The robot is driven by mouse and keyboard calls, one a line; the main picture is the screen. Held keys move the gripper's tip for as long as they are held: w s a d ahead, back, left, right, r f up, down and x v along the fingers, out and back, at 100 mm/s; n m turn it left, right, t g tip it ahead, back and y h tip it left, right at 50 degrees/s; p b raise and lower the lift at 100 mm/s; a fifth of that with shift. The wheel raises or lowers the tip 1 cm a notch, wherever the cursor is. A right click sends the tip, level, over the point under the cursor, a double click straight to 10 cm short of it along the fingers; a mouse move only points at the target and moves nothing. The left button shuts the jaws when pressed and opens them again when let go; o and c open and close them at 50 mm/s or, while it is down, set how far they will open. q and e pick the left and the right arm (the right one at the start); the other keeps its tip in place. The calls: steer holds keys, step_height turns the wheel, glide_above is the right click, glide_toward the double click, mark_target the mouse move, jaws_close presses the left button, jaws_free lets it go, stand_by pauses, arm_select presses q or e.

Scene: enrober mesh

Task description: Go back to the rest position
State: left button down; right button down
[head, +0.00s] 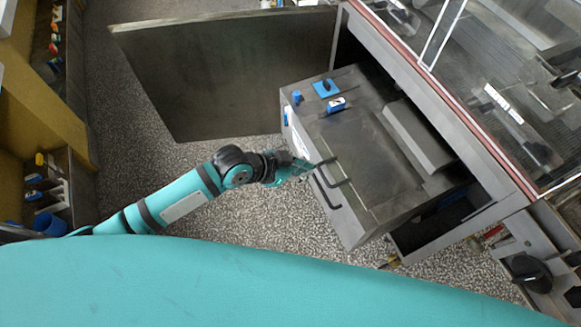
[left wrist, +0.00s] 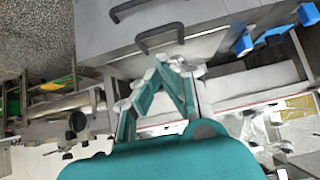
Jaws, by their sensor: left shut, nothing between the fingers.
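My left gripper (head: 304,166) reaches in from the left in the head view, at the front of a grey metal box unit (head: 352,150). Its fingertips are beside a dark bar handle (head: 326,186) on that unit; I cannot tell whether they touch it. In the left wrist view the teal fingers (left wrist: 168,64) meet at the tips, with nothing between them. A dark handle (left wrist: 160,38) shows just beyond the tips in that view. My right gripper is in neither view.
An open grey metal panel (head: 225,75) stands behind my left arm. A machine with a clear cover (head: 500,85) is at the right. Shelves with a blue cup (head: 48,223) stand at the left. Speckled floor (head: 125,130) lies open between shelves and panel.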

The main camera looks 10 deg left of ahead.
arm_select(q)
steer(key=shift+v, duration=2.05)
steer(key=w+a+f+n+t+y, duration=0.15)
steer(key=a+f, duration=0.25)
steer(key=f, duration=0.4)
steer(key=w+a+f+n+g+y, duration=0.1)
steer(key=w+a+f+n+y, duration=0.15)
steer(key=a+f, duration=0.35)
steer(key=s+a+f+n+y, duration=0.1)
steer(key=s+a+f, duration=0.2)
steer(key=s+f, duration=0.35)
steer(key=s+a+f+n+y, duration=0.1)
steer(key=s+a+f+n, duration=0.15)
steer(key=f, duration=0.75)
steer(key=s+f+g, duration=0.1)
steer(key=s+f, duration=0.3)
steer(key=s, duration=0.5)
steer(key=s+f+g+y, duration=0.1)
steer(key=s+f, duration=0.3)
steer(key=s, duration=0.6)
steer(key=s+f+g+y, duration=0.1)
steer(key=s+f+g, duration=0.2)
steer(key=s, duration=0.6)
steer(key=shift+s+a+f+n, duration=0.35)
steer(key=shift+f+n, duration=0.1)
steer(key=shift+f, duration=0.55)
